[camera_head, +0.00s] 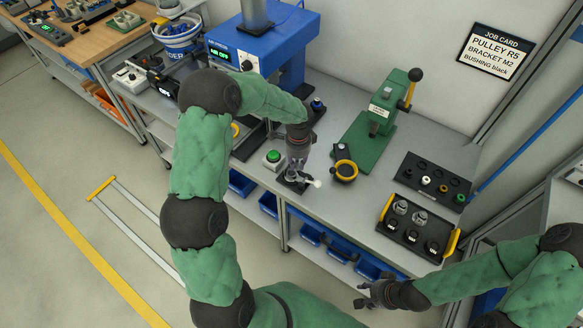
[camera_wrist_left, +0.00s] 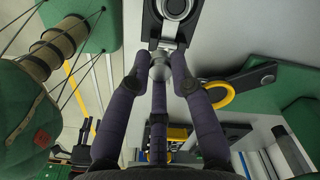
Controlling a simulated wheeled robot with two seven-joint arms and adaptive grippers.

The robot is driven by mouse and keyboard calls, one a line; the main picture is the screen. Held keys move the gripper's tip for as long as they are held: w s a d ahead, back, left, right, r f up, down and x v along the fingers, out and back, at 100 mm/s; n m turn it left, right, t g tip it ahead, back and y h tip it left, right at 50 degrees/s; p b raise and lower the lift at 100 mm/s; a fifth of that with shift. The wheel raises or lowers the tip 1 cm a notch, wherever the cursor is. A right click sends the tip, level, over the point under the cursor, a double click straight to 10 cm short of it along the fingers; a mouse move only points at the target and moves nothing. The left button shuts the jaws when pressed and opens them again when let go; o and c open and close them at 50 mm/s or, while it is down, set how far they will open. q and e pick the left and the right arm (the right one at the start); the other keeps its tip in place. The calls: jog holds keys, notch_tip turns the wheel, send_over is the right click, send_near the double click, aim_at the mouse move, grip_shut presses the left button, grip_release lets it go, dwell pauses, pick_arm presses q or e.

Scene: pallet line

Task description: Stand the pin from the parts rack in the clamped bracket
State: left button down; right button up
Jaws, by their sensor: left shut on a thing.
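My left gripper (camera_head: 297,163) is over the small clamp fixture (camera_head: 292,184) near the bench's front edge. In the left wrist view its fingers (camera_wrist_left: 160,72) are closed around a short grey metal piece (camera_wrist_left: 158,66), which looks like the pin. The fixture's dark plate and round ring (camera_wrist_left: 177,9) show just beyond the fingertips. The bracket is largely hidden by the gripper in the head view, and I cannot tell whether the pin touches it. A white-tipped handle (camera_head: 315,183) sticks out to the right. My right gripper (camera_head: 368,292) is empty and open, in front of the bench.
A black rack with coloured bushings (camera_head: 434,181) and a yellow-handled tray (camera_head: 413,232) with metal and black parts are at the right. A green press (camera_head: 374,122), a yellow ring tool (camera_head: 346,170), a green button (camera_head: 273,156) and a blue machine (camera_head: 262,45) stand around the fixture.

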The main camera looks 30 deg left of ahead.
pick_arm(q)
send_over(292, 173)
notch_tip(292, 173, down, 5)
jog(key=shift+s+r, duration=0.1)
jog(key=shift+a+f, duration=0.1)
jog(key=shift+f, duration=1.5)
jog(key=shift+f, duration=0.1)
jog(key=c, duration=1.1)
grip_release()
jog(key=shift+b, duration=0.3)
notch_tip(292, 173, up, 12)
jog(key=p, duration=0.1)
